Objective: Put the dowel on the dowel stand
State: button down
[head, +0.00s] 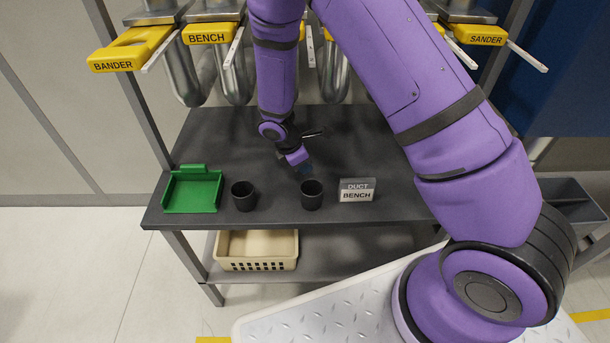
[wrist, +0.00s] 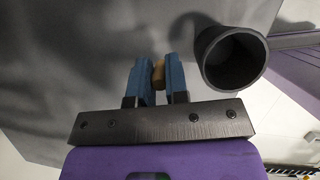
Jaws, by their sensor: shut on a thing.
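My gripper (head: 306,168) is over the grey table, just behind the right one of two black cups. Its blue fingers (wrist: 158,80) are shut on a small tan piece, the dowel (wrist: 158,72), in the wrist view. The dowel is too small to make out in the head view. The right black cup (head: 311,195) and the left black cup (head: 243,196) stand upright near the table's front edge. One open black cup (wrist: 232,58) shows right of the fingers in the wrist view, apart from them. No label marks either cup as the dowel stand.
A green tray (head: 192,191) lies at the table's left end. A "DUCT BENCH" sign (head: 357,190) stands right of the right cup. A beige basket (head: 256,249) is on the lower shelf. Yellow labelled handles (head: 210,33) and grey ducts hang at the back.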

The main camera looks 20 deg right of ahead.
jog(key=shift+f, duration=2.45)
jog(key=shift+f, duration=0.1)
jog(key=c, duration=1.1)
grip_release()
